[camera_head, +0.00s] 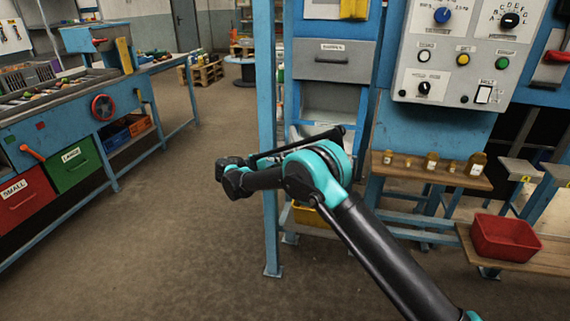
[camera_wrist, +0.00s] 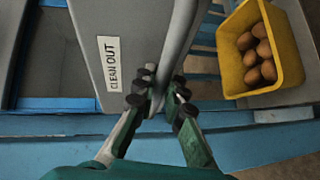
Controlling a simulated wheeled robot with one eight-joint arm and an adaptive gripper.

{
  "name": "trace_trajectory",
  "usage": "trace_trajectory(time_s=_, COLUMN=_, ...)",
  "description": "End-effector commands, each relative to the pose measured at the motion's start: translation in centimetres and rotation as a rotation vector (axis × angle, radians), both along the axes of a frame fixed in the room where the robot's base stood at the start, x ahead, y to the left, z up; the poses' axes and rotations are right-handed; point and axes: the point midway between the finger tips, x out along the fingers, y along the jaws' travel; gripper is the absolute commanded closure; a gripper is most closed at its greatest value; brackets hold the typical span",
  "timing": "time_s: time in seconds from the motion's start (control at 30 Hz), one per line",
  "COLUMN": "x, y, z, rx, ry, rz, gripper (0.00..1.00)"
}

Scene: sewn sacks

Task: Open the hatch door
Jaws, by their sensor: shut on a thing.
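The hatch door is a grey panel with a white "CLEAN OUT" label (camera_wrist: 112,64) in the wrist view. Its thick pale edge (camera_wrist: 178,45) faces my camera. My gripper (camera_wrist: 158,92) is shut on the door at this edge, with black finger pads on both sides. The fingers hide the part they grip. A grey recessed surface (camera_wrist: 48,62) shows to the left of the door; I cannot tell how far the door stands open. In the head view my arm covers this area, and the gripper's fingers cannot be made out.
A yellow bin (camera_wrist: 235,62) of brown round things stands right of the door. A blue frame bar (camera_wrist: 60,125) runs below it. In the head view a blue post (camera_head: 268,110) stands beside my arm. A red bin (camera_head: 503,238) sits at right. The floor (camera_head: 150,240) at left is clear.

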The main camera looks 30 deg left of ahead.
Motion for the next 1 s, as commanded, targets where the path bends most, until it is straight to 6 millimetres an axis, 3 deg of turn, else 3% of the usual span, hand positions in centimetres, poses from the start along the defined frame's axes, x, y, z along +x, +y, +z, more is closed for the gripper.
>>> trace_trajectory(time_s=0.07, x=0.0, y=0.1, z=0.0, rx=0.001, ry=0.0, rz=0.003, gripper=1.0)
trace_trajectory(time_s=0.1, x=0.0, y=0.1, z=0.0, rx=0.001, ry=0.0, rz=0.003, gripper=0.88)
trace_trajectory(time_s=0.3, x=0.0, y=0.0, z=0.0, rx=0.001, ry=0.001, rz=0.002, gripper=0.68)
trace_trajectory(time_s=0.67, x=-0.5, y=0.4, z=0.1, rx=0.001, ry=0.001, rz=0.002, gripper=0.68)
trace_trajectory(time_s=1.0, x=-5.6, y=3.6, z=1.2, rx=0.001, ry=0.0, rz=0.004, gripper=0.68)
